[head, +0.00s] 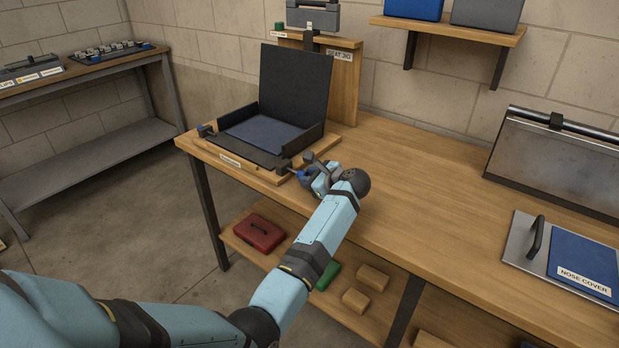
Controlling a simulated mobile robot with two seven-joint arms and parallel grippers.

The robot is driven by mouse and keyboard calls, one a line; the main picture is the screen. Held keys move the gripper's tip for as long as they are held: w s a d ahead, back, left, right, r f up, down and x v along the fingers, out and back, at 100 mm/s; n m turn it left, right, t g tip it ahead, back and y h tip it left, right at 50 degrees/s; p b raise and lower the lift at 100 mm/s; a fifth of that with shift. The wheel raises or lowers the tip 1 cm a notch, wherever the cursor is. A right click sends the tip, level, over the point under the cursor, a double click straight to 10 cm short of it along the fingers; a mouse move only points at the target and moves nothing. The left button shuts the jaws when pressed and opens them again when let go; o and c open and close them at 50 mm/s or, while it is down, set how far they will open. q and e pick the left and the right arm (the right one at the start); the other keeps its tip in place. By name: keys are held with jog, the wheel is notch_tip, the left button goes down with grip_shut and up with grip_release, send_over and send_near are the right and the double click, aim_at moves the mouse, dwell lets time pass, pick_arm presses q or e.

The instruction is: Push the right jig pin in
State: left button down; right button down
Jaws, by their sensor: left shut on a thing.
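The jig has a wooden base (235,164) on the bench, with a dark blue seat panel (262,133) lying in it and a black back panel (296,84) standing up behind. The right jig pin (293,171) is at the jig's front right corner, beside a dark block. My left gripper (302,175) is shut on this pin from the right. The fingers hide much of the pin, so I cannot tell how deep it sits. The left jig pin (205,130) shows at the jig's left corner. My right gripper is out of view.
The bench top (420,170) is clear right of the jig. A nose cover panel (588,262) with a handled plate and a grey metal case (556,160) are at the right. A red box (258,233) and several wooden blocks lie on the lower shelf.

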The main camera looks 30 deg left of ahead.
aim_at(300, 172)
pick_arm(q)
jog(key=a+b, duration=0.1)
jog(key=a, duration=0.1)
jog(key=a+b, duration=0.2)
jog(key=shift+w+f, duration=0.1)
jog(key=shift+w, duration=0.1)
jog(key=shift+a, duration=0.3)
jog(key=shift+a+r, duration=0.1)
jog(key=shift+r, duration=0.15)
jog(key=c, duration=0.9)
grip_release()
jog(key=shift+a+f, duration=0.1)
jog(key=shift+a, duration=0.05)
jog(key=shift+o, duration=0.2)
jog(key=shift+d, duration=0.2)
